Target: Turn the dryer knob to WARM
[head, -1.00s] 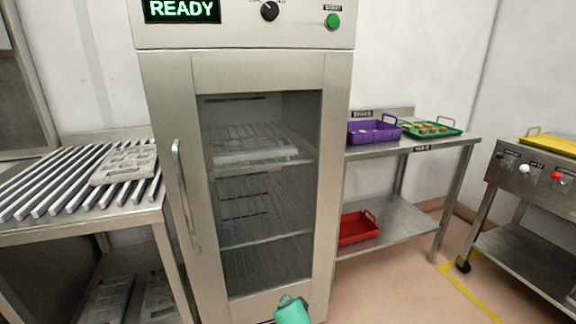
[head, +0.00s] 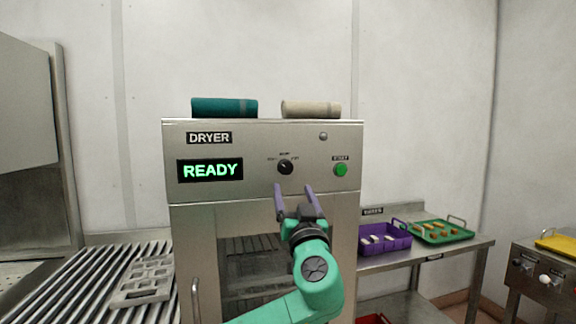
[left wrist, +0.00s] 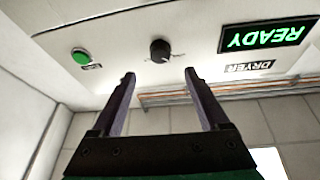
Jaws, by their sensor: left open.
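The dryer (head: 262,140) stands in the middle of the head view, with a door window below its panel. Its black knob (head: 285,167) sits on the panel between the green READY display (head: 210,169) and the green start button (head: 340,170). Small labels surround the knob, too small to read surely. My left gripper (head: 294,188) is open and empty, just below and in front of the knob, apart from it. In the left wrist view, upside down, the knob (left wrist: 160,50) lies beyond and between the two fingertips (left wrist: 160,73). My right gripper is not in view.
A teal roll (head: 224,107) and a beige roll (head: 311,109) lie on the dryer top. A slatted rack (head: 85,290) with a grey tray (head: 146,281) is at left. A purple basket (head: 384,238) and a green tray (head: 442,231) stand on the right table.

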